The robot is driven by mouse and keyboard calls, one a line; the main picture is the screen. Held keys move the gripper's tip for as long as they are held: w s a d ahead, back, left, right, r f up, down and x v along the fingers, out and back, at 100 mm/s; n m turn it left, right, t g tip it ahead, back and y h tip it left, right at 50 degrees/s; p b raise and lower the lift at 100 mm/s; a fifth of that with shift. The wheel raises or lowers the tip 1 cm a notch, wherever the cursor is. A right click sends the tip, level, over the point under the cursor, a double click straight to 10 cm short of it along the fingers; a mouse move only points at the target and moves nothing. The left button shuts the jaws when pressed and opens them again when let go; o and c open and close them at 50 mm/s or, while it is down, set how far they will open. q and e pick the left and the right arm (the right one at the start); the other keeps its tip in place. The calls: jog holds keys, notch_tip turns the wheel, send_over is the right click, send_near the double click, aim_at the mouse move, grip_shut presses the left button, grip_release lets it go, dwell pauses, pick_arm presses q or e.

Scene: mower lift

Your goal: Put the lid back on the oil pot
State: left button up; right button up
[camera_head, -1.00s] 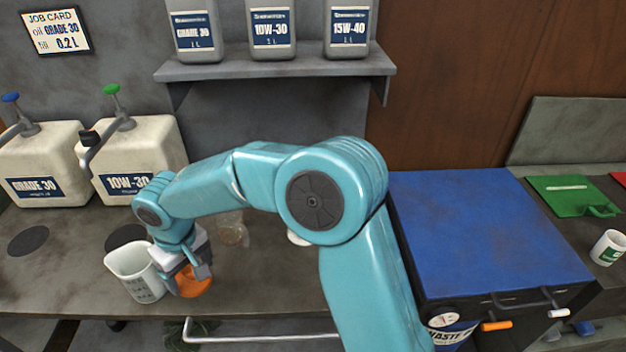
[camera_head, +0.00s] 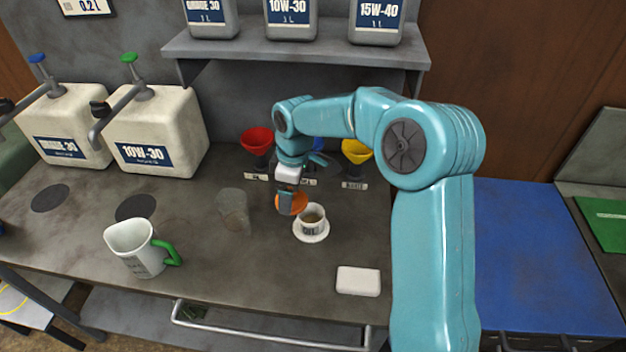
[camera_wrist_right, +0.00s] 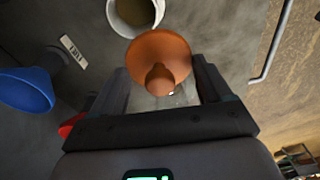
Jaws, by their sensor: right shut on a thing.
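The oil pot (camera_head: 312,217) is a small white pot with dark lettering, standing open on a white saucer (camera_head: 312,239), with brown liquid inside. It also shows at the top of the right wrist view (camera_wrist_right: 137,14). My right gripper (camera_head: 289,198) is shut on the orange lid (camera_head: 296,204), holding it just left of and above the pot, not on it. In the right wrist view the round lid (camera_wrist_right: 160,48) sits between the fingers, its knob toward the gripper, and its edge overlaps the view of the pot's rim. My left gripper is not in view.
A measuring jug (camera_head: 135,248) with a green handle and a clear beaker (camera_head: 234,207) stand to the left. A white block (camera_head: 358,281) lies at the front right. Red (camera_head: 257,140) and yellow (camera_head: 356,151) funnels stand behind the gripper; a blue one (camera_wrist_right: 26,90) shows in the wrist view.

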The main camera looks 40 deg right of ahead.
jog(key=d+f+b, duration=0.1)
jog(key=f, duration=0.1)
jog(key=s+d+f+n+b, duration=0.1)
jog(key=d+f+b, duration=0.1)
jog(key=d+f+n+b, duration=0.1)
jog(key=f, duration=0.1)
jog(key=shift+s+d+b, duration=0.3)
jog(key=shift+s, duration=0.1)
dwell(0.3)
jog(key=shift+f, duration=0.15)
dwell(1.3)
dwell(0.7)
jog(key=o, duration=1)
jog(key=shift+c, duration=0.2)
